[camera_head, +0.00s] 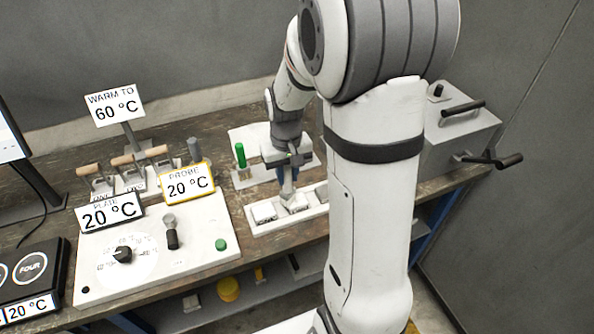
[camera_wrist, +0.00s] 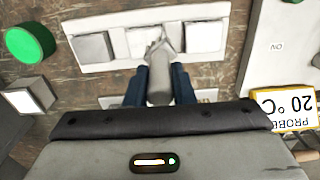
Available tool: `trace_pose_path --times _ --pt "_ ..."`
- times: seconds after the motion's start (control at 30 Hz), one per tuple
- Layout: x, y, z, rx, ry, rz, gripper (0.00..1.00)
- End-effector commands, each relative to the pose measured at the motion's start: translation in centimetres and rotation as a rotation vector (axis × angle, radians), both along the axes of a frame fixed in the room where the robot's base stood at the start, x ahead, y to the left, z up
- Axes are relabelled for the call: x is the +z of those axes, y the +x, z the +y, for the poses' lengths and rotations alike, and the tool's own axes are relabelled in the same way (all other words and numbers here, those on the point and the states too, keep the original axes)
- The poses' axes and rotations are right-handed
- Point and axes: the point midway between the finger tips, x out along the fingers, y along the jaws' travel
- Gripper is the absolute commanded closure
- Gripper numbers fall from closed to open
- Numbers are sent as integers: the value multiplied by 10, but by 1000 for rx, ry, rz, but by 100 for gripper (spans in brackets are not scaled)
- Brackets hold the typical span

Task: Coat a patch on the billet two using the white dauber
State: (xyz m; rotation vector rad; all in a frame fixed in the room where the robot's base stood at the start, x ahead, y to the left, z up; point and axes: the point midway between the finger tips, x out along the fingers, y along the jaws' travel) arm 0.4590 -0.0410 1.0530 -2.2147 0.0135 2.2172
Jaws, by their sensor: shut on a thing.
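My gripper (camera_head: 288,172) is shut on a pale grey-white dauber (camera_wrist: 160,80), held between its blue fingers and pointing down. A white tray (camera_head: 262,229) under it holds three pale grey billets in a row. In the wrist view, the dauber's narrow tip overlaps the middle billet (camera_wrist: 140,42), with the other billets on its left (camera_wrist: 93,47) and right (camera_wrist: 205,37). I cannot tell whether the tip touches the middle billet. Billet numbers are not readable, and no coated patch is clear. A green-handled dauber (camera_head: 240,155) stands behind the tray.
A white control panel (camera_head: 190,262) with knobs lies left of the tray. Plate (camera_head: 110,211) and probe (camera_head: 186,181) displays read 20 °C; a sign (camera_head: 114,103) says warm to 60 °C. Several wooden-handled tools (camera_head: 122,160) stand behind. A grey box with a handle (camera_head: 460,130) is at right.

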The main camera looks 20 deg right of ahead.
Motion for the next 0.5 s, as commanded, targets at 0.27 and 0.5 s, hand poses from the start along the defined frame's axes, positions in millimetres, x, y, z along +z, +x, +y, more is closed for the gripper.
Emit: trace_pose_path --times 0.27,0.5 --pt "26 0 8 -7 0 -1 100" --pt "47 -1 6 -10 0 -1 100"
